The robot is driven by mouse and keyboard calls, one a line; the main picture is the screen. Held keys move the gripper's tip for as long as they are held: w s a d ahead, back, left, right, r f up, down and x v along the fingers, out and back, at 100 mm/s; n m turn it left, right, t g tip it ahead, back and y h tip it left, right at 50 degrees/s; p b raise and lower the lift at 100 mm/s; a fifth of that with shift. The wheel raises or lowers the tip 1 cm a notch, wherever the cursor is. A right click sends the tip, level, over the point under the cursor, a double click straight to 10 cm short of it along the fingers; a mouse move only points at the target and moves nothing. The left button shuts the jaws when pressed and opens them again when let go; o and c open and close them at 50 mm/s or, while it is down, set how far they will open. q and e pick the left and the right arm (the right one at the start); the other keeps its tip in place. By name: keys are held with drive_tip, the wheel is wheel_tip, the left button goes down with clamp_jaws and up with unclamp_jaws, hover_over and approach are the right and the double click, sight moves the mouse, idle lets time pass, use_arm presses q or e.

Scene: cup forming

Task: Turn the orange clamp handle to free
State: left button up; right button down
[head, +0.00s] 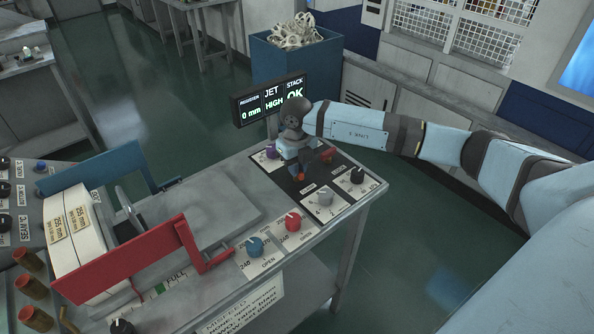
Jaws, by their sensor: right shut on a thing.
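My right arm reaches in from the right, and its gripper (299,172) points down onto the dark panel at the table's right end. It is shut on the orange clamp handle (327,154), which is mostly hidden behind the gripper. Orange shows to the right of the gripper and at its tips. The handle's exact angle cannot be told. My left gripper is not in view.
A purple knob (271,152), grey knob (324,196), black knob (357,175), red knob (292,220) and blue knob (254,246) surround the gripper. A display (270,99) reading 0 mm, HIGH and OK stands behind. A red bar (120,262) lies left.

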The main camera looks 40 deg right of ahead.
drive_tip(key=shift+n+b, duration=0.35)
drive_tip(key=shift+n, duration=0.25)
drive_tip(key=c, duration=1.1)
unclamp_jaws()
drive_tip(key=shift+c, duration=0.2)
wheel_tip(320, 180, up, 14)
drive_tip(key=b, duration=0.1)
drive_tip(key=shift+f, duration=0.1)
